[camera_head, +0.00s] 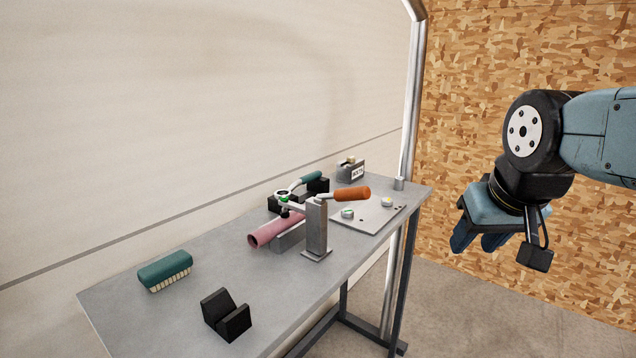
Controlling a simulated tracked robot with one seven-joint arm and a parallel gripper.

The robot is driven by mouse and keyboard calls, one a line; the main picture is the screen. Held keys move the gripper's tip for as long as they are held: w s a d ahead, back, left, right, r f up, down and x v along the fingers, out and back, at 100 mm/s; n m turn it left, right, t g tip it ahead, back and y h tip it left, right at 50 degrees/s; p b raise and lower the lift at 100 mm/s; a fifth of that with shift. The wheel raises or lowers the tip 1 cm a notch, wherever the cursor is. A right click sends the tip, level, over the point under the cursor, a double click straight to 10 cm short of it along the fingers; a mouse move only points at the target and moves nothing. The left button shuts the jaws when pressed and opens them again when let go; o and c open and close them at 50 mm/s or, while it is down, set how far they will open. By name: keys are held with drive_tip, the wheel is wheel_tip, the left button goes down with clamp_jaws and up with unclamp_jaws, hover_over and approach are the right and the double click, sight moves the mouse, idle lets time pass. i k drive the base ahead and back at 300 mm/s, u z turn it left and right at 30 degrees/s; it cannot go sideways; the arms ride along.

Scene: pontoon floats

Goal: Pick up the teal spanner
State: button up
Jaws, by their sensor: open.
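The teal spanner (311,177) lies toward the back of the grey table. Its teal handle points to the back right, and its metal head is at the left end. It appears to rest across black blocks (318,186). The head is partly behind the clamp, so I cannot see all of it. My gripper (480,241) is open and empty at the right of the view, fingers pointing down. It is beyond the table's right edge, well apart from the spanner.
An orange-handled clamp (317,228) stands in front of the spanner, beside a pink pipe (276,230). A teal brush (165,269) and black V-block (227,315) sit left on the table (120,305).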

sight(305, 179)
drive_tip(key=u, duration=1.05)
drive_tip(key=i, duration=0.15)
drive_tip(key=z, duration=3.35)
drive_tip(key=i, duration=1.1)
drive_tip(key=u, duration=3.3)
drive_tip(key=i, duration=0.35)
drive_tip(key=u, duration=0.2)
